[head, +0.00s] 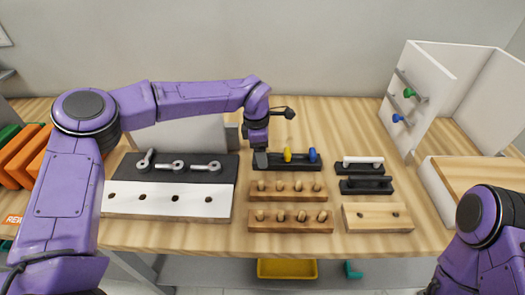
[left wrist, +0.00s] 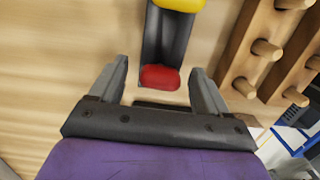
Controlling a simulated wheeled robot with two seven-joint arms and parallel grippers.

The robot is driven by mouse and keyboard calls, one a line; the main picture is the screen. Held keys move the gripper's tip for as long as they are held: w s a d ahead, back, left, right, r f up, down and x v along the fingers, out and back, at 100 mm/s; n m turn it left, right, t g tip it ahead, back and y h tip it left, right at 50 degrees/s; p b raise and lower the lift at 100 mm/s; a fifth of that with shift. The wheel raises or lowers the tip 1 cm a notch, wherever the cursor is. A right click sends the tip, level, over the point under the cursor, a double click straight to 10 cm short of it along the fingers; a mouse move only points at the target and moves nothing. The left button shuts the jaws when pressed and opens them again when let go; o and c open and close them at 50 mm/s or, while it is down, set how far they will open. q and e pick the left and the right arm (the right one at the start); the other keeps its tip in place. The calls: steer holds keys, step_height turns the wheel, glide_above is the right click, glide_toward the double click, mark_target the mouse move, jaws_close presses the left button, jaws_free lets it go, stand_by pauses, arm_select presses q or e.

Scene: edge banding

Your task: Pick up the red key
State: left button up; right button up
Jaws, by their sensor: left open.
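The red key (left wrist: 159,78) shows in the left wrist view at the near end of a black holder (left wrist: 167,42). In the head view it is hidden by my left gripper. My left gripper (head: 261,160) points down at the left end of the black holder (head: 300,165). In the left wrist view its open fingers (left wrist: 158,70) stand on either side of the red key, with a gap on both sides. The yellow key (head: 287,155) and blue key (head: 312,155) stand farther right in the same holder. My right arm shows at bottom right, its gripper out of view.
Two wooden peg blocks (head: 290,196) lie in front of the holder. A black-and-white board (head: 150,203) with wrenches lies left. Black holders (head: 366,186) and a wooden block (head: 372,224) lie right. A white panel stand (head: 405,136) rises at the back right.

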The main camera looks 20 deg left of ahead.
arm_select(q)
steer(key=c, duration=1)
steer(key=shift+c, duration=0.2)
steer(key=shift+r, duration=0.3)
step_height(320, 180, up, 3)
steer(key=shift+f+b, duration=0.2)
steer(key=shift+b, duration=0.3)
steer(key=s+a+r+b, duration=0.1)
steer(key=s+r+b, duration=0.1)
steer(key=s+r, duration=0.3)
steer(key=s+a+r+b, duration=0.1)
steer(key=s+r, duration=0.3)
steer(key=s, duration=0.5)
steer(key=shift+r+b, duration=0.35)
steer(key=shift+b, duration=0.4)
